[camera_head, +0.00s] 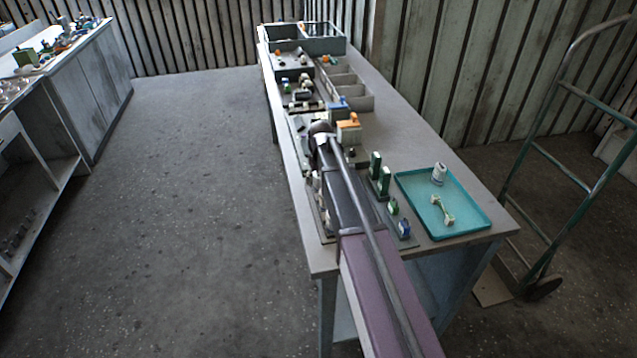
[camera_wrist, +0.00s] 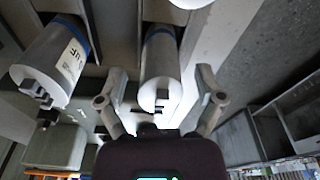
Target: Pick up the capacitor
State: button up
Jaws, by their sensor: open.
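In the wrist view, my gripper (camera_wrist: 160,76) is open, with one finger on each side of a pale cylinder (camera_wrist: 158,68) with a blue band at its far end. It looks like a capacitor; a gap shows between it and each finger. A second, similar cylinder (camera_wrist: 48,64) with a blue band and dark printing lies to the left, outside the fingers. In the head view my arm reaches along the table and its end hides the parts beneath it. I cannot make out the fingers or these cylinders there.
The long table (camera_head: 405,130) has clear surface at its right middle. Green blocks (camera_head: 380,177) stand close to my arm. A grey divided bin (camera_head: 350,88) is farther back.

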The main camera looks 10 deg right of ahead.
aim_at(318, 173)
jog(key=c, duration=1)
jog(key=shift+c, duration=0.2)
jog(key=shift+r, duration=0.1)
notch_tip(318, 173, up, 10)
jog(key=p, duration=1)
jog(key=shift+f, duration=0.35)
